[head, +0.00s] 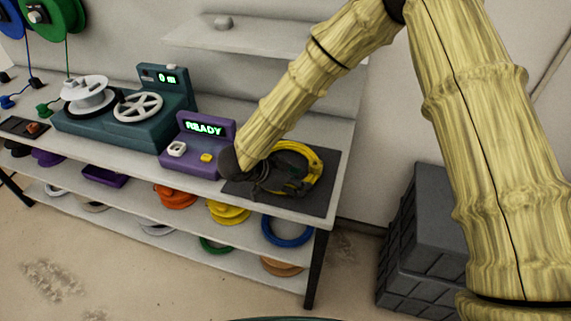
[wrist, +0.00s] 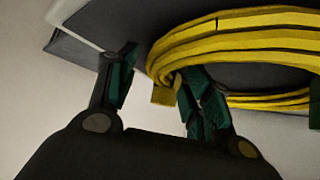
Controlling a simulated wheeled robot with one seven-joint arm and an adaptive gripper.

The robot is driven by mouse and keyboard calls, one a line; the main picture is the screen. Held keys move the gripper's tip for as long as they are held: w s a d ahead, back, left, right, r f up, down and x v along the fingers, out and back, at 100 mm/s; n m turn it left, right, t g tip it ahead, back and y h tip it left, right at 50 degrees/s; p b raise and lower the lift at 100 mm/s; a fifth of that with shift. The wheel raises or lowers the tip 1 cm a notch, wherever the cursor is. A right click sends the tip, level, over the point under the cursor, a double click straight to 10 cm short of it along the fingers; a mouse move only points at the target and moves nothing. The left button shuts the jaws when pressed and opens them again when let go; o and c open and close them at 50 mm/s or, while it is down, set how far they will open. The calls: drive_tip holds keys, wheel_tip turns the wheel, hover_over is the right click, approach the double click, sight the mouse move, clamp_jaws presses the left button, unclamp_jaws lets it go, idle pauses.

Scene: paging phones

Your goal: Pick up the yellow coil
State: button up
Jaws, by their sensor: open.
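The yellow coil (head: 317,170) lies on a dark mat (head: 319,205) at the right end of the bench. My gripper (head: 278,180) is at the coil's left side and hides part of it in the head view. In the wrist view the coil (wrist: 240,38) fills the upper right. My gripper (wrist: 160,68) is open there, with green-padded fingers. The left finger is outside the coil and the right finger overlaps its ring, so the coil's near-left bend shows between them. I cannot tell whether either finger touches it.
A purple device (head: 197,150) reading "READY" stands just left of the mat. Further left is a teal winding machine (head: 125,125). A shelf below (head: 150,215) holds coloured coils. Dark grey crates (head: 425,240) stand on the floor right of the bench. A wall shelf (head: 240,38) is above.

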drive_tip(key=shift+d+f, duration=0.1)
drive_tip(key=shift+f, duration=0.05)
clamp_jaws()
idle(0.5)
